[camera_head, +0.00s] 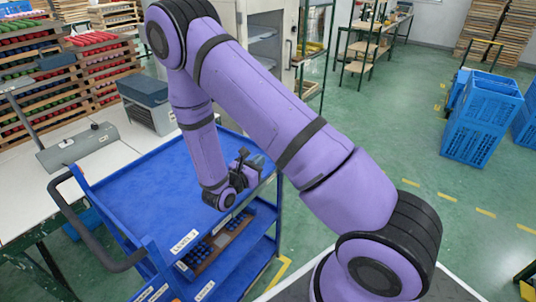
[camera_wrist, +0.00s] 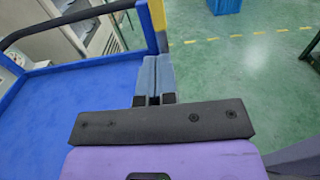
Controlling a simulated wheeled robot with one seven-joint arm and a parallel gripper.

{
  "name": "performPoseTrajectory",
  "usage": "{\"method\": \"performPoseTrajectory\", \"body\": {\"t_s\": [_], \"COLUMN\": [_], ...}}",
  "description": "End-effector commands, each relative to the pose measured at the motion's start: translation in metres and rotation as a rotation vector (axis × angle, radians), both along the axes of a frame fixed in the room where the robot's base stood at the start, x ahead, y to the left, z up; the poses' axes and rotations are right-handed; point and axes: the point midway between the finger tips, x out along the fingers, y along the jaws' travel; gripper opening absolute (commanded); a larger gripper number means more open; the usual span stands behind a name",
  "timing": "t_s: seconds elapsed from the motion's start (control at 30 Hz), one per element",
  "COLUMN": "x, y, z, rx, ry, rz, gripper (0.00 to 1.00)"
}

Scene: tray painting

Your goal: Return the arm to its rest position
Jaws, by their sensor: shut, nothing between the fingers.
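My purple arm reaches across the head view from lower right to upper left, then folds down. My gripper (camera_head: 257,160) hangs over the right edge of the blue cart's top shelf (camera_head: 130,185). In the wrist view my gripper (camera_wrist: 155,80) has its two grey fingers side by side, shut with nothing between them. The cart's blue top shelf (camera_wrist: 75,100) lies left of the fingers there, and it looks empty. The arm hides part of the cart in the head view.
A tray with blue pieces (camera_head: 215,245) sits on the cart's lower shelf. A white table (camera_head: 60,170) stands at left with a grey machine (camera_head: 75,148) on it. Blue crates (camera_head: 482,118) stand at the far right. Green floor (camera_head: 420,165) between is open.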

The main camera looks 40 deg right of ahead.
Motion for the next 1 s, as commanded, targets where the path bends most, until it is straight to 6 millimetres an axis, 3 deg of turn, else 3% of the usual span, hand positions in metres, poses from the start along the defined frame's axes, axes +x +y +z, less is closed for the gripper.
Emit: {"method": "performPoseTrajectory", "body": {"t_s": [0.2, 0.47, 0.67, 1.0], "x": [-0.006, -0.006, -0.014, -0.052], "y": [0.016, 0.016, 0.006, -0.012], "z": [0.000, 0.004, 0.043, 0.128], "rx": [0.000, 0.006, 0.071, 0.285], "ry": [0.000, -0.008, -0.087, -0.293], "rz": [0.001, -0.012, -0.131, -0.437], "gripper": [0.00, 0.00, 0.00, 0.00]}}
